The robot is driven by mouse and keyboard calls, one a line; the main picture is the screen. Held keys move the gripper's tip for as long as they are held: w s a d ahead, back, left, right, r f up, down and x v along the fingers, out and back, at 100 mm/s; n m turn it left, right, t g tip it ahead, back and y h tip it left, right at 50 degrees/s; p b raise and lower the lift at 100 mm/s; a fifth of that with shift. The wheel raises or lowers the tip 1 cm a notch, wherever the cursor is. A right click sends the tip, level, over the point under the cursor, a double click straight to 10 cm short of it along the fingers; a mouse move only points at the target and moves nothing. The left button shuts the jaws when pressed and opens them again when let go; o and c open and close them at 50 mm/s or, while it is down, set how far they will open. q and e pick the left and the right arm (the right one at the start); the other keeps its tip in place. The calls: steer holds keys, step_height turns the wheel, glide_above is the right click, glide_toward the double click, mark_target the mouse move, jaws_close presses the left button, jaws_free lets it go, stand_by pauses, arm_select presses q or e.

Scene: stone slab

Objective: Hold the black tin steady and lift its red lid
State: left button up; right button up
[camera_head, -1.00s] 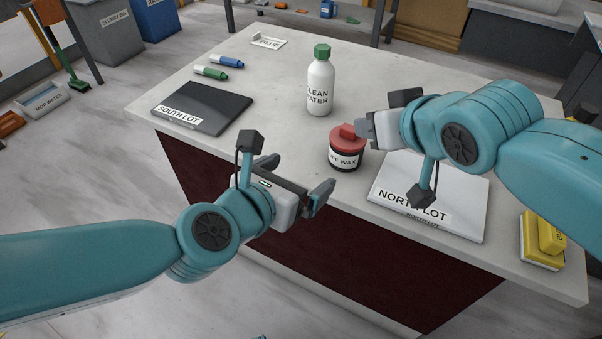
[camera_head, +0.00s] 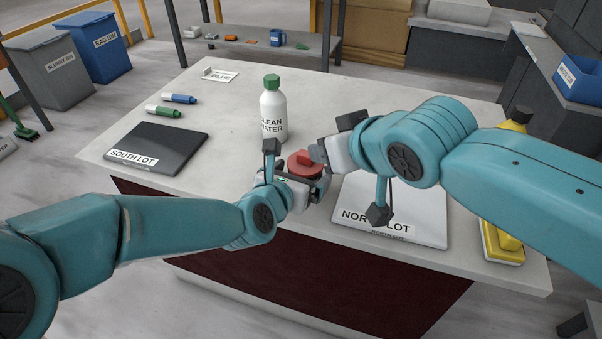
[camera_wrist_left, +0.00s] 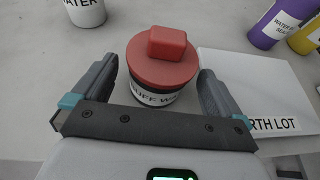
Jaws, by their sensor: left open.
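The black tin stands upright on the stone slab. Its label, partly covered, ends in "UFF WAX" in the left wrist view (camera_wrist_left: 152,98). The red lid (camera_head: 302,166) sits on the tin, with a raised red block-shaped knob (camera_wrist_left: 167,41) on top. My left gripper (camera_head: 300,182) is open at the tin, with one finger on each side and gaps visible in the left wrist view. It hides most of the tin's body in the head view. My right gripper (camera_head: 318,154) is just right of the lid, apart from the knob; its jaw opening is unclear.
A white bottle with green cap (camera_head: 273,112) stands behind the tin. The white North Lot board (camera_head: 415,210) lies to its right, the dark South Lot board (camera_head: 165,142) to the left. A yellow block (camera_head: 500,243) and a purple bottle (camera_wrist_left: 270,27) are on the right.

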arm_select(q)
steer(key=shift+w+d+f, duration=0.15)
steer(key=shift+w, duration=0.2)
steer(key=c, duration=1.5)
steer(key=o, duration=1.5)
steer(key=shift+s, duration=0.1)
steer(key=v, duration=1.2)
